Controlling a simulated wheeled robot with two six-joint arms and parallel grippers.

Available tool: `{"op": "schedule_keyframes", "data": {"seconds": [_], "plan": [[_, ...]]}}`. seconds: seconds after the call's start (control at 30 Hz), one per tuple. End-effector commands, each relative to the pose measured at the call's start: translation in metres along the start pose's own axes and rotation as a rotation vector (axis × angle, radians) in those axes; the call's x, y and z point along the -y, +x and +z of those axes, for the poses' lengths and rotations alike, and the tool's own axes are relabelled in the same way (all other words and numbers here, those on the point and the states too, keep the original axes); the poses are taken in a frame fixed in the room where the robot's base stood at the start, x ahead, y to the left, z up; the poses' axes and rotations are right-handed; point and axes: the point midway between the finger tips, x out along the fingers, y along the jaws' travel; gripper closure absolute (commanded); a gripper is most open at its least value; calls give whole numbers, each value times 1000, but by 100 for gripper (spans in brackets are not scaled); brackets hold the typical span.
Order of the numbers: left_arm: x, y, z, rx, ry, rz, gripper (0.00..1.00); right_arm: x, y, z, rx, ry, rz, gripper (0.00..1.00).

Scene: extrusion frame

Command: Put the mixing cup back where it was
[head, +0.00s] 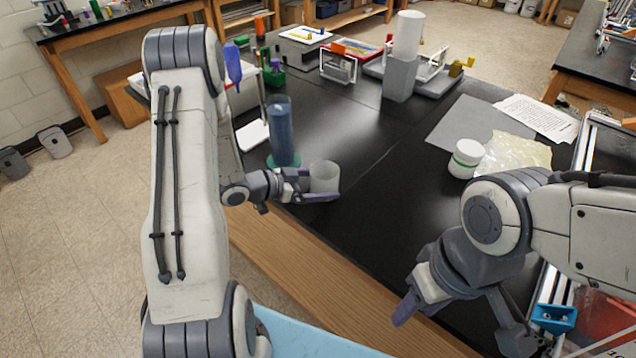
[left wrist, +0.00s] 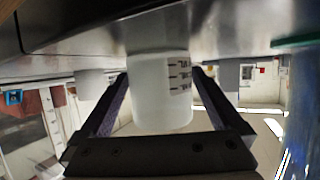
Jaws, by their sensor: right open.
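The mixing cup (head: 325,175) is a small translucent white cup near the front edge of the black table, beside the blue cylinder. My left gripper (head: 308,186) has its purple fingers around it. In the left wrist view the cup (left wrist: 160,100) shows dark graduation marks, with a finger against each side. The cup looks upright and very near the tabletop; I cannot tell whether it touches. My right gripper (head: 410,300) is open and empty by the table's front edge at the lower right, partly hidden by its own wrist.
The blue cylinder (head: 281,135) on a green base stands just behind the left gripper. A white lidded jar (head: 466,158) stands on the right by a grey mat (head: 470,122) and papers. A grey block with a white cylinder (head: 408,37) stands behind. The table middle is clear.

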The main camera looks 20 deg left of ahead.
Motion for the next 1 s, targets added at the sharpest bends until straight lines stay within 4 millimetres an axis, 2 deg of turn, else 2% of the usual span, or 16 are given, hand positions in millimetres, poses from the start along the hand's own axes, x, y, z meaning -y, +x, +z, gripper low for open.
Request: {"op": "schedule_keyframes", "data": {"seconds": [0.17, 0.5, 0.7, 1.0], "plan": [[2, -10, -3, 0, -1, -5, 0, 0, -1, 0, 0, 0, 0, 50], [2, -81, -3, -1, -1, -8, 0, 0, 4, 0, 0, 0, 0, 50], [1, -111, -3, 0, 0, -4, 0, 0, 5, 0, 0, 0, 0, 50], [0, -122, -3, 0, -1, 0, 0, 0, 5, 0, 0, 0, 0, 50]]}}
